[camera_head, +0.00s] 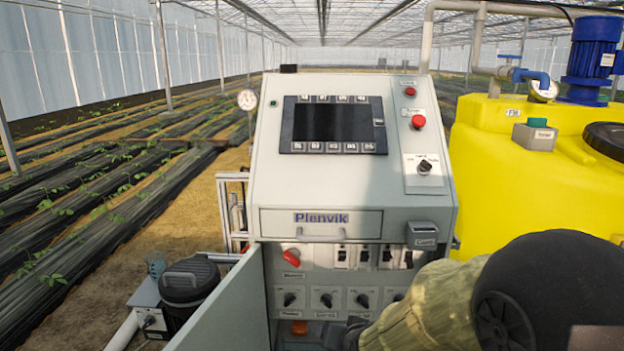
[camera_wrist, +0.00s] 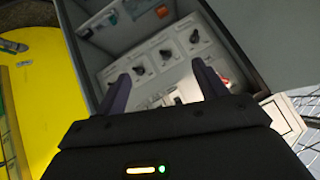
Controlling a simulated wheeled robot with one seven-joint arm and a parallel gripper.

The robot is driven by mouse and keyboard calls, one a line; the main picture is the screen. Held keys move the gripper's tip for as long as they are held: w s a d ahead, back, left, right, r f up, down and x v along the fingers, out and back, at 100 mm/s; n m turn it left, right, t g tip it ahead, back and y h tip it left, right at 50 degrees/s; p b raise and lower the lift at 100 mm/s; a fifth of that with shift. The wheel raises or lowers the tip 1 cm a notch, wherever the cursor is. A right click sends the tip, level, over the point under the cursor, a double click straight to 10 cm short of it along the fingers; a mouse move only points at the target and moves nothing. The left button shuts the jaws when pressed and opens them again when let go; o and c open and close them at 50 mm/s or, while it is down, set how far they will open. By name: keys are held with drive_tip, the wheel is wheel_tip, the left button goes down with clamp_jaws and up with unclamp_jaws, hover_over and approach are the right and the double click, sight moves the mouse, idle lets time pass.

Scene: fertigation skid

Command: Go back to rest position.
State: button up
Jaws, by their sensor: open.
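My gripper (camera_wrist: 160,88) shows in the wrist view with its two dark fingers apart and nothing between them. It points at the open lower compartment of the grey control cabinet (camera_head: 235,297), toward a panel (camera_wrist: 118,72) with several black rotary knobs. I cannot tell whether the fingers touch anything.
The cabinet door (camera_head: 228,312) stands open at the lower left. A yellow tank (camera_head: 500,150) with a blue motor (camera_head: 593,55) is close on the right. A black canister (camera_head: 188,290) stands left of the door. Planted rows and open ground lie farther left.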

drive_tip(key=s+d+f+n+g+h, duration=0.1)
drive_tip(key=s+d+f+g, duration=0.1)
drive_tip(key=s+d+g, duration=0.3)
drive_tip(key=s+d+f+n+g+h, duration=0.15)
drive_tip(key=s+d, duration=0.25)
drive_tip(key=s, duration=0.4)
drive_tip(key=w+p+v, duration=0.3)
drive_tip(key=p+v, duration=1.2)
drive_tip(key=shift+s+d+r+p, duration=0.2)
drive_tip(key=shift+d+r+p, duration=0.1)
drive_tip(key=shift+r+p, duration=0.15)
